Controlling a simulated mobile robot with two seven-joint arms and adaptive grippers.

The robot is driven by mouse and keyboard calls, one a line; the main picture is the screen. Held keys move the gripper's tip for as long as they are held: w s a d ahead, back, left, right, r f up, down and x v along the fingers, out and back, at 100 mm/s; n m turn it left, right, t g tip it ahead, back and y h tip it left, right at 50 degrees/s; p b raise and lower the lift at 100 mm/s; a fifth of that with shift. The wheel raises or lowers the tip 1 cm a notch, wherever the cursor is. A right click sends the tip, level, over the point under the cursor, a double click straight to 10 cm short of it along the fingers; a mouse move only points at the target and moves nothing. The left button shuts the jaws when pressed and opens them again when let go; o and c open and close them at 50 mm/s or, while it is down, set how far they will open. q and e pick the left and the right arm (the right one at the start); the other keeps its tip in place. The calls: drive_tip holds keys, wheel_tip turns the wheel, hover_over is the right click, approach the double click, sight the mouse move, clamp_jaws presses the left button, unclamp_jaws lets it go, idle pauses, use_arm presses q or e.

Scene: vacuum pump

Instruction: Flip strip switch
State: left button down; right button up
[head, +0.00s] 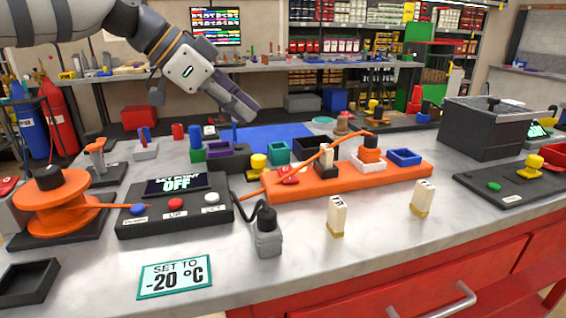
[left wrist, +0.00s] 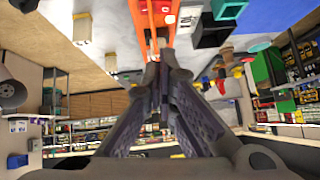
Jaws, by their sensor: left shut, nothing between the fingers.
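The orange power strip (head: 408,171) lies across the middle of the table, slanting slightly. A red switch (head: 290,176) sits at its left end. Several plugs and small trays stand along the strip, and an orange cord crosses over it. My left gripper (head: 246,112) is shut and empty, up behind and to the left of the strip, pointing down to the right. In the left wrist view, the shut fingers (left wrist: 159,62) overlap the near end of the orange strip (left wrist: 152,28); I cannot tell the gap. My right gripper is out of view.
A black control box (head: 175,215) reading "SET POINT OFF" and an orange cord reel (head: 55,210) stand at left. A grey plug (head: 267,238) and two white plugs (head: 337,216) stand in front of the strip. The front right tabletop is mostly clear.

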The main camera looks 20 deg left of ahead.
use_arm(q)
drive_tip(key=shift+w+r, duration=0.1)
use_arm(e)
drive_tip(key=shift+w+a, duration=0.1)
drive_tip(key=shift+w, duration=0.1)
use_arm(q)
drive_tip(key=b, duration=0.1)
hover_over(279, 173)
drive_tip(key=f, duration=0.8)
drive_tip(key=shift+s+d, duration=0.25)
drive_tip(key=shift+d, duration=0.05)
wheel_tip(279, 173, down, 2)
drive_tip(key=shift+a, duration=0.15)
drive_tip(key=shift+w+f, duration=0.1)
drive_tip(key=shift+f, duration=0.4)
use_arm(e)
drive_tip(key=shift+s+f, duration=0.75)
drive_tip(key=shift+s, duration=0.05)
use_arm(q)
drive_tip(key=shift+a+f, duration=0.1)
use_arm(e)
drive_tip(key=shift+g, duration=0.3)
